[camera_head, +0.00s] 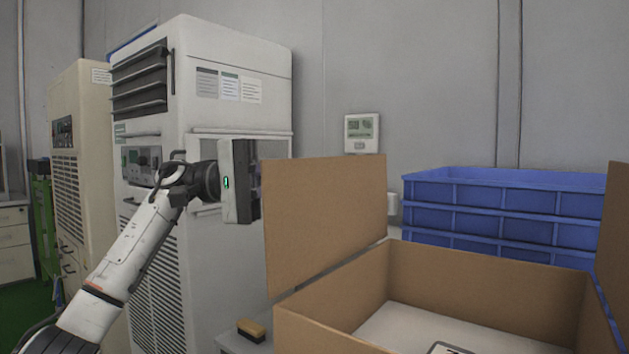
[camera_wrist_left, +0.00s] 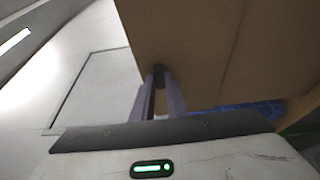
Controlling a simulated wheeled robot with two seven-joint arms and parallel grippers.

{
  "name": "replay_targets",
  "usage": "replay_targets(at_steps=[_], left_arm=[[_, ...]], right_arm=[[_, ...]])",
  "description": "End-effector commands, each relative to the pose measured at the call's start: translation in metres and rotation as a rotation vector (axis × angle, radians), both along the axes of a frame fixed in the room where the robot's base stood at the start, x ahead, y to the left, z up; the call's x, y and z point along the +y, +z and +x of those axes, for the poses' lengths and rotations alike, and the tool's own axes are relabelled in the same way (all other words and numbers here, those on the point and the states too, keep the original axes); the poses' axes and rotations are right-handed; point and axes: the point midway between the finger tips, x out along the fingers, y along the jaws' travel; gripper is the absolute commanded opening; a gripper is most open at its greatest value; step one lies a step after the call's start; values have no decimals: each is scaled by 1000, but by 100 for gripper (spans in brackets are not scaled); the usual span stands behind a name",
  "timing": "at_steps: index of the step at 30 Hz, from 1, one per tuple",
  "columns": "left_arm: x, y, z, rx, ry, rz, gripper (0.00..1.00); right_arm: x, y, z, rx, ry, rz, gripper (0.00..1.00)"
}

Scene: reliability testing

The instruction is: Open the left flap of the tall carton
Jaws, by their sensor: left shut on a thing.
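The tall brown carton (camera_head: 470,285) stands open at the lower right in the head view. Its left flap (camera_head: 330,215) stands up from the left wall, roughly upright. My left gripper (camera_head: 258,180) is at the flap's left edge and is shut on it. In the left wrist view the two fingers (camera_wrist_left: 160,78) close on the edge of the brown flap (camera_wrist_left: 195,45). The fingertips are mostly hidden in the head view. Part of the right flap (camera_head: 614,240) stands up at the right edge. My right gripper is not in view.
Stacked blue crates (camera_head: 490,215) stand behind the carton. A tall white cabinet (camera_head: 230,95) is behind my left gripper, with a beige cabinet (camera_head: 82,150) farther left. A small yellow and black block (camera_head: 251,330) lies left of the carton. A pale sheet lies inside the carton.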

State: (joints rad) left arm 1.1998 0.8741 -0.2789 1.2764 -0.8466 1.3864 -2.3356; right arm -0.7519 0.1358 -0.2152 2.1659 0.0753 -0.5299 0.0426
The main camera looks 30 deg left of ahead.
Motion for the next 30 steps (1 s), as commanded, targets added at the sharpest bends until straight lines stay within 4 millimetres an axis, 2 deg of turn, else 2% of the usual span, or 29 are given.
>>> replay_targets(at_steps=[1,4,14,17,27,30], left_arm=[[-1,0,-1,-5,-4,2,16],[-1,0,-1,-4,-4,2,32],[2,0,-1,-1,-1,1,32],[12,0,-3,1,2,0,32],[74,-2,-22,0,1,-1,32],[87,-3,-26,0,-1,-1,32]], right_arm=[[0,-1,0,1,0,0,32],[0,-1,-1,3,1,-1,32],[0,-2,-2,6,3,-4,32],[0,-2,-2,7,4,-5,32],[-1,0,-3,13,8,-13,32],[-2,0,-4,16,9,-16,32]])
